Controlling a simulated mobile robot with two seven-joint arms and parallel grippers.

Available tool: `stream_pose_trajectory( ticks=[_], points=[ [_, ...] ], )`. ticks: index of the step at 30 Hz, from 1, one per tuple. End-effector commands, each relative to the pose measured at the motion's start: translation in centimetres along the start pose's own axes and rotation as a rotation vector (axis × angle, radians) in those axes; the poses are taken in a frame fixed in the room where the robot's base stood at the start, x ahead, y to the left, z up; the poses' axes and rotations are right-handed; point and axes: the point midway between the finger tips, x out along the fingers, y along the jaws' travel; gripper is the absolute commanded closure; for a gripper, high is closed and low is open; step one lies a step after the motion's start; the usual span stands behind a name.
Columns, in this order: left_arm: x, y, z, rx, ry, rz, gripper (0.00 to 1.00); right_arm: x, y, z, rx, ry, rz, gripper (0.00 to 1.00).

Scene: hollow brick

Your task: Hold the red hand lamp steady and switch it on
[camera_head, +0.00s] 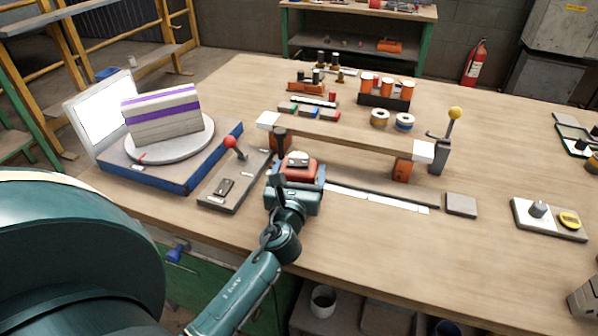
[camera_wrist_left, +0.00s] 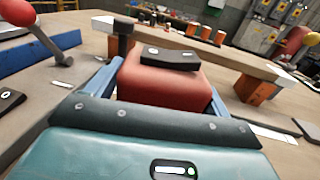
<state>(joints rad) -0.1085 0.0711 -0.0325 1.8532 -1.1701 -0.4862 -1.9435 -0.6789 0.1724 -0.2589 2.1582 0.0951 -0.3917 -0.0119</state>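The red hand lamp (camera_head: 299,171) stands near the front of the workbench, in front of the raised plank. It has a red body with a dark grey top piece, which also shows in the left wrist view (camera_wrist_left: 163,89). My left gripper (camera_head: 297,178) reaches it from the front. Its two blue-grey fingers flank the lamp's left and right sides, close to the body. I cannot tell whether they touch it. The lamp's lower front is hidden behind my gripper's palm. I cannot make out a lit lamp. My right gripper is not in view.
A plank (camera_head: 345,134) on orange blocks stands just behind the lamp. Left of it are a plate with a red-knobbed lever (camera_head: 231,143) and a blue-based turntable (camera_head: 208,158). A yellow-knobbed lever (camera_head: 454,114) stands right. The right front bench is mostly clear.

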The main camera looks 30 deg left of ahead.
Motion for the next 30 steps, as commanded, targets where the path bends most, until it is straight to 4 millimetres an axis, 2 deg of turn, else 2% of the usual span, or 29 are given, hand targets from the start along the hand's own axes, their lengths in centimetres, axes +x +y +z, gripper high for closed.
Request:
stream_pose_trajectory(
  ticks=[2, 16, 17, 25, 30],
  points=[
    [-0.02, 0.00, 0.00, 0.000, 0.000, 0.000, 0.26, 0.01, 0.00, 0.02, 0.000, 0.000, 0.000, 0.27],
    [-0.03, -0.01, -0.01, 0.000, 0.000, 0.000, 0.64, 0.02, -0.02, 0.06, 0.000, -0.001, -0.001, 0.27],
    [-0.03, -0.01, -0.01, 0.000, 0.000, 0.000, 0.30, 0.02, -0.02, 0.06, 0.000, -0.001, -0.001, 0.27],
    [-0.03, -0.01, -0.01, 0.000, 0.000, 0.000, 0.08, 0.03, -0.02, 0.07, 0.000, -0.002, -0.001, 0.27],
    [-0.03, -0.01, -0.01, 0.000, 0.000, 0.000, 0.06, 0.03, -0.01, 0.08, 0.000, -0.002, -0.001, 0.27]
  ],
)
